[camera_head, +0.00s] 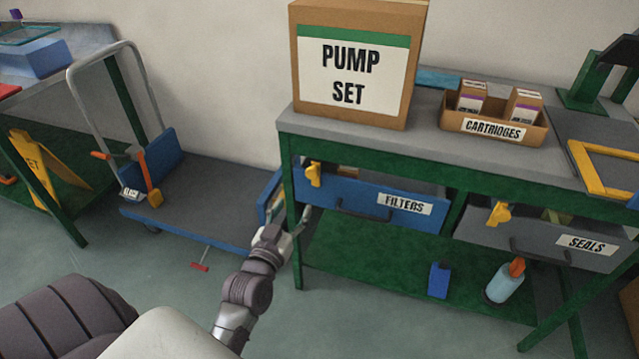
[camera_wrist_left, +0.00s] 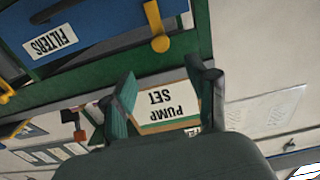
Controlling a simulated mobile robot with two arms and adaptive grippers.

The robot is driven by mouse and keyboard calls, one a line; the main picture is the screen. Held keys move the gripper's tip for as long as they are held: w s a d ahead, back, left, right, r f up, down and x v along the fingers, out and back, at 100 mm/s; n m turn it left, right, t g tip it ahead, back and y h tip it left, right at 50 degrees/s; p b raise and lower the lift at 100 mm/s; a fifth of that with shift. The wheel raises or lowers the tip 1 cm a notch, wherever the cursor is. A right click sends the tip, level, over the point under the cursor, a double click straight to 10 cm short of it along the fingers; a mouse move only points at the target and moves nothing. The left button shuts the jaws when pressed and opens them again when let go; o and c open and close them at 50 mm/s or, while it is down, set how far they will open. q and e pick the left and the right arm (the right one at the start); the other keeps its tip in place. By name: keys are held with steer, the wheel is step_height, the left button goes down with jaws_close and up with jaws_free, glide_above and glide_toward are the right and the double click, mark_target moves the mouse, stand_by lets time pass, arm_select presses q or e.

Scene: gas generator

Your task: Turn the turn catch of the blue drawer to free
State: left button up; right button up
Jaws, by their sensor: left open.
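The blue drawer (camera_head: 350,196), labelled FILTERS, sits under the grey bench top and also shows in the left wrist view (camera_wrist_left: 95,35). Its yellow turn catch (camera_head: 314,174) is near the drawer's upper left corner, with its arm pointing down over the drawer front. In the upside-down left wrist view the catch (camera_wrist_left: 157,27) shows its round end on the green rail. My left gripper (camera_head: 288,210) is open and empty, below and left of the catch, apart from it. Its fingers (camera_wrist_left: 162,75) are spread in the wrist view. My right gripper is not in view.
A grey SEALS drawer (camera_head: 540,246) with its own yellow catch (camera_head: 498,214) is to the right. A PUMP SET box (camera_head: 350,65) and a CARTRIDGES tray (camera_head: 495,128) stand on the bench. A blue trolley (camera_head: 200,195) is left of the bench leg.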

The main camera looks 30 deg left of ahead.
mark_target(311, 174)
arm_select(q)
steer(key=b+x, duration=0.1)
steer(key=x, duration=1.1)
steer(key=shift+w+a+r, duration=0.1)
steer(key=shift+w+a, duration=0.05)
steer(key=shift+w, duration=0.25)
steer(key=shift+w+a, duration=0.1)
steer(key=shift+w, duration=0.35)
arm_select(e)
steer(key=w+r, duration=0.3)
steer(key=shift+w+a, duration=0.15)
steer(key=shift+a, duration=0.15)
arm_select(q)
jaws_close()
